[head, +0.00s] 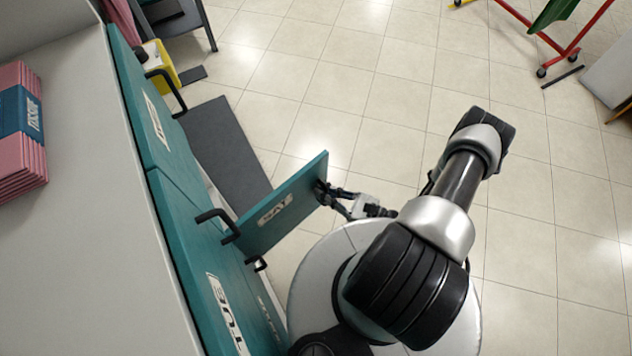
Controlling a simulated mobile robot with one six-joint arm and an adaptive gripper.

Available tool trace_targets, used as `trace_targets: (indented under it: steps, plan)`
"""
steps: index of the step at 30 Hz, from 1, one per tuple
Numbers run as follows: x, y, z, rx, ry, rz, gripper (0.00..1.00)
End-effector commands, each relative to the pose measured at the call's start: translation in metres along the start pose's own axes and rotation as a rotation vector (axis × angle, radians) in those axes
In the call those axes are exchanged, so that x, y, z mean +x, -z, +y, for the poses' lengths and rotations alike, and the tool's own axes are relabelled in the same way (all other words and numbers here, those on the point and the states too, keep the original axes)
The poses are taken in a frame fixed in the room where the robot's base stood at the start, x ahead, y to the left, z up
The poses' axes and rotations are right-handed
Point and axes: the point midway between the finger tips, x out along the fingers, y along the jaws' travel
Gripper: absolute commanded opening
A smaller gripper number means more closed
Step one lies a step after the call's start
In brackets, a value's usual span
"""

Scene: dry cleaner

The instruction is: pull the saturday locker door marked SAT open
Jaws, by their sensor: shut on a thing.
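The teal locker door marked SAT (285,205) stands swung out from the locker front, roughly square to it. Its white label faces the camera. My gripper (325,190) is at the door's free outer edge, shut on what appears to be its handle, which is mostly hidden behind the fingers and the door edge. My arm reaches in from the right. The inside of the SAT compartment is hidden from this view.
Other teal doors, including TUE (228,315), are closed with black handles. A dark mat (228,155) lies beyond the door. Tiled floor is clear to the right; a red rack (560,50) stands far off.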

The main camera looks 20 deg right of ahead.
Motion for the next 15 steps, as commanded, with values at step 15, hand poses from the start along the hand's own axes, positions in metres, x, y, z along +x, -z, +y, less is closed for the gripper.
trace_targets:
  steps: [15]
  plan:
    - [-0.027,0.0,0.01,-0.008,0.009,0.002,0.0]
